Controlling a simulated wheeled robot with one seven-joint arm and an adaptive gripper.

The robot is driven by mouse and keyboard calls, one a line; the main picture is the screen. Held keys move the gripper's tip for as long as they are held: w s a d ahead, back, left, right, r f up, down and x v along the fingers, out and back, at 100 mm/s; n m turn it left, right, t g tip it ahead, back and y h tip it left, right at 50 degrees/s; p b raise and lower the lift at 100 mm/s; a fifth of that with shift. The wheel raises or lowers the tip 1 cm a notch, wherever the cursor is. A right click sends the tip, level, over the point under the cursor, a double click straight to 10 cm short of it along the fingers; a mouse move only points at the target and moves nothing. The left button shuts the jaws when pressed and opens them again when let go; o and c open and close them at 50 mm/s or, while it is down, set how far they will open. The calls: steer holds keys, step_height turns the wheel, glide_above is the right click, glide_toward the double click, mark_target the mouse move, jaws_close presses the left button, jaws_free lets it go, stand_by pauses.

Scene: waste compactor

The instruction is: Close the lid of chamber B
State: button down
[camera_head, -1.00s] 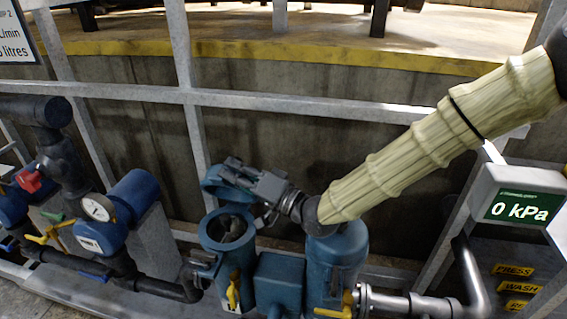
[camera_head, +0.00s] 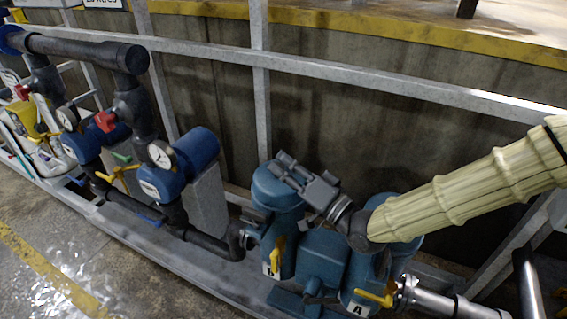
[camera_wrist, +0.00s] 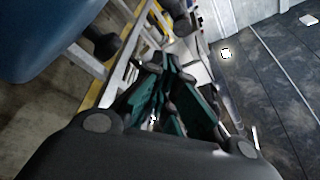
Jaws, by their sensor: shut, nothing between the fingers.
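Chamber B (camera_head: 284,225) is the left blue cylinder of a pair, with a yellow handle (camera_head: 277,254) on its front. Its rounded blue lid (camera_head: 266,184) sits down over the top, and no opening shows. My gripper (camera_head: 281,167) is over the right part of the lid with its fingers shut and nothing held. From this angle I cannot tell whether it touches the lid. The fingers also show shut in the wrist view (camera_wrist: 165,75). The right chamber, labelled A (camera_head: 358,308), is partly hidden behind my arm.
Left of chamber B stand a blue pump with a gauge (camera_head: 160,154) and dark pipes (camera_head: 215,243). A grey rail (camera_head: 330,72) runs behind the chambers. A metal pipe (camera_head: 455,305) leaves at lower right. Open floor (camera_head: 60,265) lies at lower left.

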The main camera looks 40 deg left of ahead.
steer(key=shift+r+p, duration=0.35)
steer(key=shift+r, duration=0.1)
steer(key=w+d, duration=0.2)
steer(key=d, duration=0.7)
steer(key=shift+w+f+p, duration=0.15)
steer(key=shift+p, duration=0.25)
